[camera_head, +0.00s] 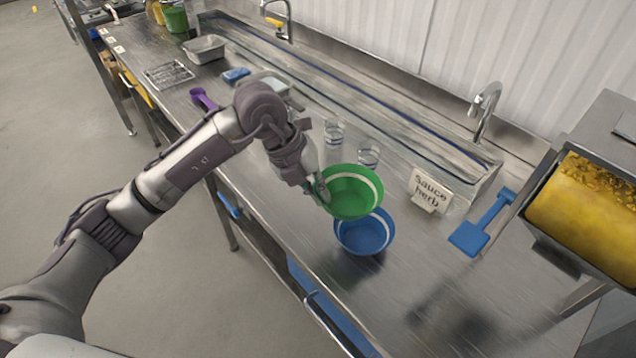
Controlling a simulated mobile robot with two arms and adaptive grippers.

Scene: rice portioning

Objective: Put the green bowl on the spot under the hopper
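The green bowl (352,193) has a pale band inside its rim and is tilted, above and partly in front of the blue bowl (364,233). My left gripper (322,190) is at the left edge of the green bowl, with its fingers on the rim, and appears shut on it. The hopper (588,205), a metal box with a yellow filling, stands at the right edge. The spot under the hopper is not clearly visible; a dark shadowed patch lies on the counter to its left. My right gripper is not in view.
Two clear glasses (368,154) stand behind the green bowl. A long sink trough (400,125) runs along the back. The front right counter is clear.

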